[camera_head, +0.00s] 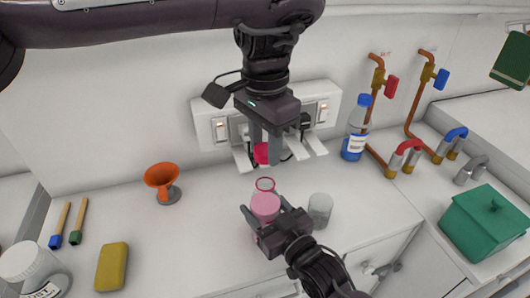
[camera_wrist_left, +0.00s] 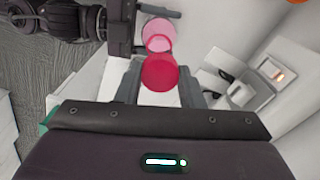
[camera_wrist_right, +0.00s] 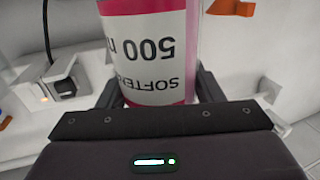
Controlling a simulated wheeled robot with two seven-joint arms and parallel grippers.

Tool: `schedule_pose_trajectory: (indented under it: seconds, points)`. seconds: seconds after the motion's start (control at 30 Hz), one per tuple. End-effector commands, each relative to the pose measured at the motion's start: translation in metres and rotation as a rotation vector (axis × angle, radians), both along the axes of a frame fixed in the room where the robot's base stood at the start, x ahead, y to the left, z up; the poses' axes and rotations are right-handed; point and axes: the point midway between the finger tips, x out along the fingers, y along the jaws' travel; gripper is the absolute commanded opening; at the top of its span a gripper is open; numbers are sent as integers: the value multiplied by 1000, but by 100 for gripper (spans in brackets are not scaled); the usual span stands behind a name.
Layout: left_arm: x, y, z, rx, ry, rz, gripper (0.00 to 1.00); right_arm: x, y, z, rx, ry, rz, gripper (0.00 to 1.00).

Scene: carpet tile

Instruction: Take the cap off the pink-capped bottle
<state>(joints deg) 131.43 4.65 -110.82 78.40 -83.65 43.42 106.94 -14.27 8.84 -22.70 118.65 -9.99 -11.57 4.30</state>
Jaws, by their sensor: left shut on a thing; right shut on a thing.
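The pink bottle (camera_head: 265,207) stands upright near the counter's front, its open neck showing as a pink ring. My right gripper (camera_head: 262,222) is shut around its body; the right wrist view shows the label (camera_wrist_right: 152,50) between the fingers. The pink cap (camera_head: 261,153) is apart from the bottle, above its neck. My left gripper (camera_head: 264,148) points down and is shut on the cap. In the left wrist view the cap (camera_wrist_left: 159,73) sits between the fingertips, with the bottle's open mouth (camera_wrist_left: 158,36) beyond it.
A clear glass (camera_head: 320,209) stands just right of the bottle. A blue-capped bottle (camera_head: 356,130) and wall sockets (camera_head: 222,130) are behind.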

Motion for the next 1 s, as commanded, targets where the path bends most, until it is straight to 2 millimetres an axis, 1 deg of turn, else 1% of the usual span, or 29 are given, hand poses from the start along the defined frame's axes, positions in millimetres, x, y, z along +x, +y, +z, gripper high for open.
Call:
schedule_pose_trajectory:
  seconds: [0.2, 0.23, 0.4, 0.67, 0.77, 0.87, 1.0]
  points:
    - [0, 0, 1, -1, 1, 0, 7, 0, 0, 2, 2, -3, 0, 0]
    - [0, 0, 1, -1, 1, 0, 7, 0, 0, 2, 2, -3, 0, 64]
    - [0, 0, 1, -1, 1, 0, 7, 0, 0, 1, 2, -2, 0, 86]
    - [0, 0, 0, -1, 1, 0, 7, 0, 0, 0, 1, -1, 0, 86]
    - [0, 0, -2, -1, 1, 0, 7, -5, -3, -1, 0, 0, -1, 86]
    - [0, 0, -8, -1, 1, 0, 7, -16, -11, -3, -1, 0, 0, 86]
    - [0, 0, -19, -1, 1, 0, 7, -42, -27, -5, -3, 1, 1, 86]
